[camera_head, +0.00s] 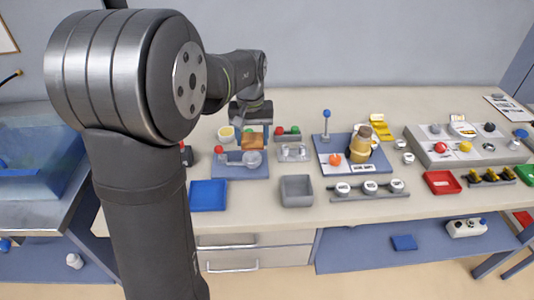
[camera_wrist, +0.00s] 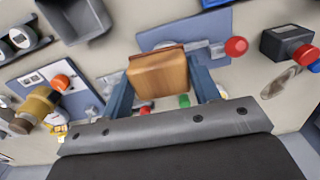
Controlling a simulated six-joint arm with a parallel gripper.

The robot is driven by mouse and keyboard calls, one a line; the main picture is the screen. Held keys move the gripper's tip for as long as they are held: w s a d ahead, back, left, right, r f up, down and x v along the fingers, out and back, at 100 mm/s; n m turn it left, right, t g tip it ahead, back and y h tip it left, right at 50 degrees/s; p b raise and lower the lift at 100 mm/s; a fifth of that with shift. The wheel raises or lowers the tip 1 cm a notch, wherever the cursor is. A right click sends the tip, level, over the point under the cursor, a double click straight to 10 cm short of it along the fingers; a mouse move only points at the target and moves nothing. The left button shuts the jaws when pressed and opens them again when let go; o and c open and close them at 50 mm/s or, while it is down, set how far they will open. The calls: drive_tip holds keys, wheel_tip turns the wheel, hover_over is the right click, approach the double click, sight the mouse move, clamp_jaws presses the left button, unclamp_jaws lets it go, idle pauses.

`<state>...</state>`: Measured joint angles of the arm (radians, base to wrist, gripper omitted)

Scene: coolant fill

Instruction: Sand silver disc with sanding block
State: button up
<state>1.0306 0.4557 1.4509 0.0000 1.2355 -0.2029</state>
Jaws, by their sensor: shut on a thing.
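My gripper (camera_head: 252,128) is shut on a brown wooden block, the sanding block (camera_head: 252,140). In the wrist view, the block (camera_wrist: 158,74) sits between the two blue-grey fingers of my gripper (camera_wrist: 163,88). The silver disc (camera_head: 253,160) lies on a blue plate (camera_head: 240,173), just in front of and below the block in the head view. In the wrist view the block hides most of the disc. I cannot tell whether block and disc touch.
A red ball knob (camera_head: 219,149) stands on the plate's left side. A blue tray (camera_head: 208,194) and a grey bin (camera_head: 296,190) are nearer the front edge. A metal holder (camera_head: 293,153) is to the right.

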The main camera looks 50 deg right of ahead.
drive_tip(key=shift+w+f, duration=0.25)
drive_tip(key=shift+w, duration=0.1)
hover_over(252, 161)
drive_tip(key=shift+s+a+f, duration=0.15)
drive_tip(key=shift+f, duration=0.8)
drive_tip(key=shift+s+a+f, duration=0.15)
drive_tip(key=shift+f, duration=0.8)
drive_tip(key=shift+s+a+f, duration=0.15)
drive_tip(key=shift+f, duration=0.8)
drive_tip(key=shift+w+d+f, duration=0.2)
drive_tip(key=shift+f, duration=0.35)
drive_tip(key=shift+w+d+f, duration=0.2)
drive_tip(key=shift+f, duration=0.3)
drive_tip(key=shift+c, duration=0.8)
drive_tip(key=shift+w+d, duration=1.85)
drive_tip(key=shift+s+a, duration=2.25)
drive_tip(key=shift+r, duration=4.2)
